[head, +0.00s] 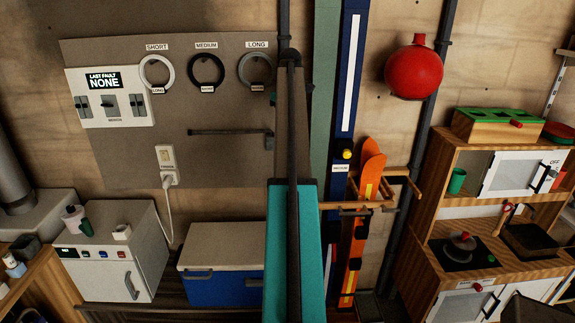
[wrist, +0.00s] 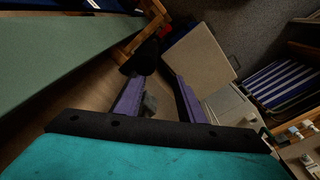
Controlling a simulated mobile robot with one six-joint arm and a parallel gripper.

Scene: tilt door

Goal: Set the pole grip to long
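A small tag reading MEDIUM (head: 340,168) sits below a yellow knob (head: 347,154) on the blue item with a white stripe (head: 351,75). I cannot tell for sure which part is the pole grip. On the board, a grey ring (head: 243,69) hangs under the LONG label (head: 257,45). A black ring (head: 192,69) hangs under MEDIUM, and a white ring (head: 142,70) under SHORT. My gripper (wrist: 160,76) shows two purple fingers apart with nothing held between them. In the head view it is not clearly seen; my arm covers the middle.
A wooden rack (head: 401,180) holds an orange ski (head: 354,240). A red round object (head: 414,72) hangs to its right. A blue cooler (head: 222,288) and white cabinet (head: 110,282) stand at lower left. A toy kitchen (head: 448,215) stands right. A switch panel (head: 92,109) reads LAST FAULT NONE.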

